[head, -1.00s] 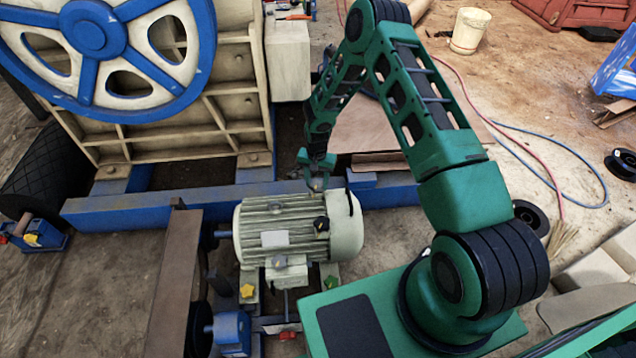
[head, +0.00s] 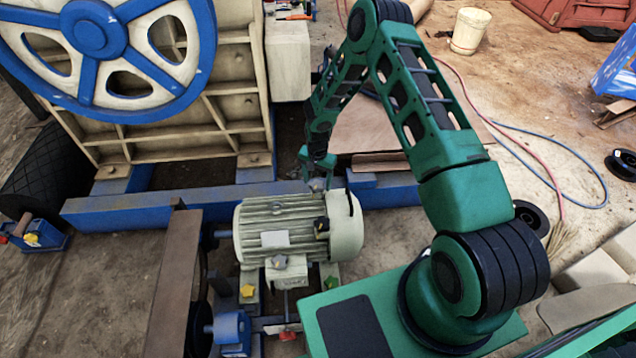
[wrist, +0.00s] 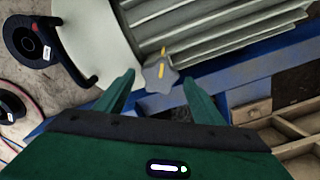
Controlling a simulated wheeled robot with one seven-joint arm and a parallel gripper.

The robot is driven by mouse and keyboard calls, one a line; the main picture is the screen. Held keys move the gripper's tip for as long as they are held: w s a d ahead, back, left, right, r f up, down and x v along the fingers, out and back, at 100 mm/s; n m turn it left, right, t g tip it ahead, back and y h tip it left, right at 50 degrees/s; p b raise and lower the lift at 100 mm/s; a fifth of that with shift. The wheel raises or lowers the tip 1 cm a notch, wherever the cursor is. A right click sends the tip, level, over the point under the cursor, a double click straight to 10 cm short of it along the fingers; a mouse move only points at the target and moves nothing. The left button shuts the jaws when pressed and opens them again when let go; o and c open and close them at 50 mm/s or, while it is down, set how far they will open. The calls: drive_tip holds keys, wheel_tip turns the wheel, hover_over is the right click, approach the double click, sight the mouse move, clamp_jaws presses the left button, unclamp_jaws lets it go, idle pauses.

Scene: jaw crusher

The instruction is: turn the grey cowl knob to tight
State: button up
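The grey cowl knob (wrist: 152,76) is a lobed star knob with a yellow stripe, at the cowl end of the cream motor (wrist: 207,30). A second small yellow mark shows just above it in the wrist view. My gripper (wrist: 158,77) is open, with one green finger on each side of the knob and a visible gap to each. I cannot tell how deep the fingers reach around it. In the head view my gripper (head: 318,172) is over the motor's top back edge, and the knob (head: 317,186) is partly hidden by it.
On the motor are a black knob (head: 321,226) and a grey knob (head: 279,262). A yellow knob (head: 247,290) is at its foot. A blue beam (head: 150,207) runs behind the motor, with the large blue flywheel (head: 95,40) at the left back.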

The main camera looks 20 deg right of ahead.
sight(317, 184)
drive_tip(key=shift+s, duration=0.1)
wheel_tip(317, 184, up, 11)
drive_tip(key=shift+f, duration=0.2)
idle(0.5)
drive_tip(key=s+d+r+h, duration=0.1)
drive_tip(key=s+d+r, duration=0.4)
drive_tip(key=r, duration=0.4)
drive_tip(key=s+d+r+n, duration=0.1)
drive_tip(key=s+d+r, duration=0.4)
drive_tip(key=r, duration=0.4)
drive_tip(key=s+d+r+h, duration=0.1)
drive_tip(key=s+d+r, duration=0.4)
drive_tip(key=r, duration=0.4)
drive_tip(key=s+r, duration=0.3)
drive_tip(key=s, duration=0.6)
drive_tip(key=s+d+r+y, duration=0.1)
drive_tip(key=s+r, duration=0.3)
drive_tip(key=s, duration=0.5)
drive_tip(key=s+d+r+y, duration=0.1)
drive_tip(key=s+r, duration=0.3)
drive_tip(key=s, duration=0.5)
drive_tip(key=shift+s+d+n, duration=0.15)
drive_tip(key=shift+d+n, duration=0.1)
drive_tip(key=shift+n, duration=0.15)
